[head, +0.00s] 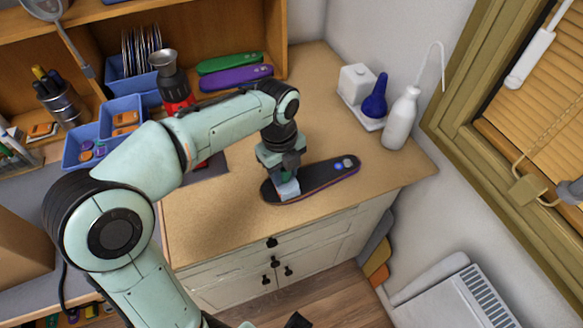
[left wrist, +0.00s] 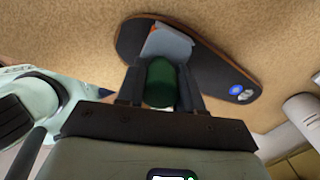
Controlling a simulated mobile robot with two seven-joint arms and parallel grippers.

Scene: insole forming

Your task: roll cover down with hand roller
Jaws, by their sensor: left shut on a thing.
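The insole with a dark cover (head: 325,178) lies on the wooden counter top, with a blue dot and a pale dot near its right end. It also shows in the left wrist view (left wrist: 212,72). My left gripper (head: 284,172) is above the insole's left end, shut on the green handle of the hand roller (left wrist: 160,84). The roller's pale grey head (head: 288,189) is at the cover's left part; it seems to touch it, but the contact is partly hidden. My right gripper is not clearly in view.
A white tray (head: 369,122) with a blue bulb (head: 376,96) stands at the back right beside a white bottle (head: 402,118). Green (head: 230,62) and purple (head: 237,78) insoles lie behind my arm. Blue bins (head: 84,150) are at left. The counter around the insole is clear.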

